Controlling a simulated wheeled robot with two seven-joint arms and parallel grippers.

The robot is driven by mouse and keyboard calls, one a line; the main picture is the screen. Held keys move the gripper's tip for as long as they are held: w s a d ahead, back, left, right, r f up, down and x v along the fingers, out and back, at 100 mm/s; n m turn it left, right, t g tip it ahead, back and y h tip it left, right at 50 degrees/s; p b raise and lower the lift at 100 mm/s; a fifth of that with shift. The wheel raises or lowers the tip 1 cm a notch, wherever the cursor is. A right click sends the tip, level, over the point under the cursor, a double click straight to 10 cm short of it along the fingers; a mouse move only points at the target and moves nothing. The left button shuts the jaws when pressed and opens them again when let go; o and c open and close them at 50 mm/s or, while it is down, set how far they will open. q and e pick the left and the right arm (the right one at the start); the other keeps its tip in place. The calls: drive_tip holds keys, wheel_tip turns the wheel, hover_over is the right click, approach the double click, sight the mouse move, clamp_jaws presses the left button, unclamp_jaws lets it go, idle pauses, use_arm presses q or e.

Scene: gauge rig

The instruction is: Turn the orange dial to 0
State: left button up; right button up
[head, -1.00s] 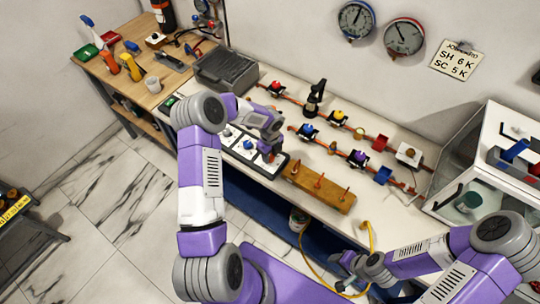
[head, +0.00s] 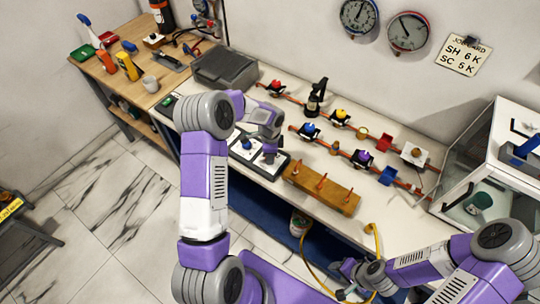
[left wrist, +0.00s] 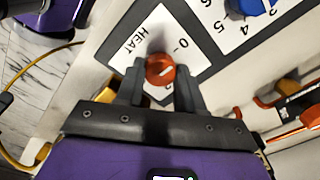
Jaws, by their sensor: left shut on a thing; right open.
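The orange dial (left wrist: 161,69) sits on a white plate (left wrist: 142,38) marked HEAT and 0 in the left wrist view. A pale pointer line on its top slants up to the right, roughly toward the 0 mark (left wrist: 183,44); its exact setting is hard to read. My left gripper (left wrist: 160,84) is shut on the dial, one finger on each side. In the head view my left gripper (head: 269,153) is over the dark-framed panel (head: 262,172) and hides the dial. My right gripper (head: 346,284) is open and empty, off the bench's front edge.
A blue dial (left wrist: 250,6) is beside the orange one. A wooden block with red pegs (head: 320,188) stands right of the panel. A grey case (head: 224,68) is behind. Pipes with coloured valves (head: 340,116) run along the bench. A yellow hose (head: 374,240) hangs in front.

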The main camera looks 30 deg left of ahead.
use_arm(q)
drive_tip(key=shift+n, duration=0.4)
drive_tip(key=o, duration=1)
drive_tip(key=shift+o, duration=0.2)
drive_tip(key=shift+r, duration=0.1)
wheel_tip(320, 180, up, 8)
drive_tip(key=shift+f, duration=0.25)
